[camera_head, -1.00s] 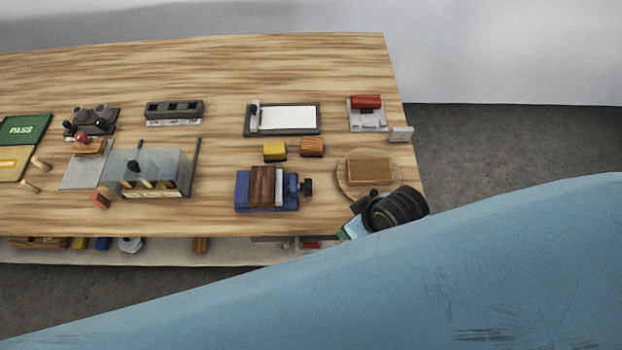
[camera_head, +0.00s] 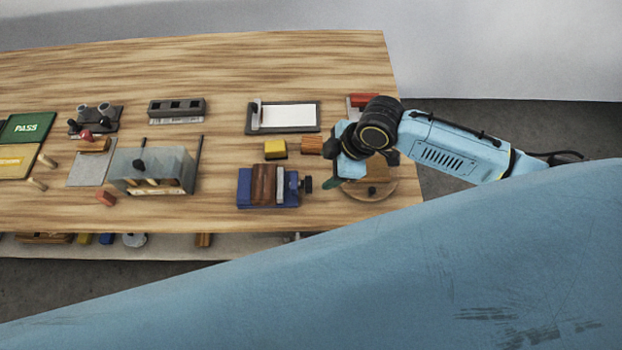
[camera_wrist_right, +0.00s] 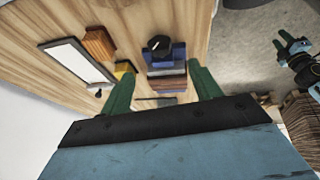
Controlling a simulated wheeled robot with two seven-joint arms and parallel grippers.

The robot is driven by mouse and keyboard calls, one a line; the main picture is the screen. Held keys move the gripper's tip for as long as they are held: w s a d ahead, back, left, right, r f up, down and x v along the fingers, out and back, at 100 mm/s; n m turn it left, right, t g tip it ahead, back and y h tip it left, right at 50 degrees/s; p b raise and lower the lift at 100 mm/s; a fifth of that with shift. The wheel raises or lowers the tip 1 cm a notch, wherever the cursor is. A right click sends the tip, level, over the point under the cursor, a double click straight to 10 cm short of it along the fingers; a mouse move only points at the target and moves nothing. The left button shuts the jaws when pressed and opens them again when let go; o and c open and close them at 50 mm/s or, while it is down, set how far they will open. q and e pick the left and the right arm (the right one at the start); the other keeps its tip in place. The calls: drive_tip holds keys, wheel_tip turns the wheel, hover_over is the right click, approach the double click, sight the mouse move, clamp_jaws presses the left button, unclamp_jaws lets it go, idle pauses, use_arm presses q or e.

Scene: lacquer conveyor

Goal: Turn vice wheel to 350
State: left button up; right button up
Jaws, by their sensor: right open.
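The blue vice (camera_head: 245,192) stands on the bench, with a brown block and a pale jaw plate across its top. Its small black wheel (camera_head: 306,184) is on its right side. My right gripper (camera_head: 330,182) hangs just right of the wheel, apart from it. In the right wrist view its green fingers (camera_wrist_right: 160,75) are spread with nothing between them, and the black wheel (camera_wrist_right: 160,46) lies beyond the fingertips. The wheel's reading cannot be made out. In the right wrist view another green-fingered gripper, apparently my left gripper (camera_wrist_right: 284,42), shows at the right edge, small.
A yellow block (camera_head: 275,150) and an orange-brown block (camera_head: 311,146) lie behind the vice. A round wooden board (camera_head: 375,190) is partly under my right arm. A grey bin (camera_head: 150,170) stands to the left. Bare bench separates the bin and the vice.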

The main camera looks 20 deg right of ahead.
sight(311, 177)
drive_tip(key=x, duration=1)
drive_tip(key=shift+w+a+f+b, duration=0.1)
drive_tip(key=shift+f+b, duration=0.2)
drive_tip(key=shift+f, duration=0.05)
drive_tip(key=c, duration=1)
drive_tip(key=g+b, duration=0.2)
drive_tip(key=shift+w+f+m+g+y, duration=0.1)
drive_tip(key=shift+w+m+g+y, duration=0.2)
drive_tip(key=shift+m+g+y, duration=0.1)
drive_tip(key=g+b, duration=0.1)
drive_tip(key=b, duration=0.1)
drive_tip(key=g+y+b, duration=0.1)
drive_tip(key=g+b, duration=0.1)
drive_tip(key=m+g+b, duration=0.1)
drive_tip(key=b, duration=0.2)
drive_tip(key=shift+w+f+g+y, duration=0.25)
drive_tip(key=shift+w+g+y, duration=0.05)
drive_tip(key=shift+g, duration=0.1)
drive_tip(key=shift+r+g+y+b, duration=0.1)
drive_tip(key=shift+g+y+b, duration=0.2)
drive_tip(key=shift+g+b, duration=0.65)
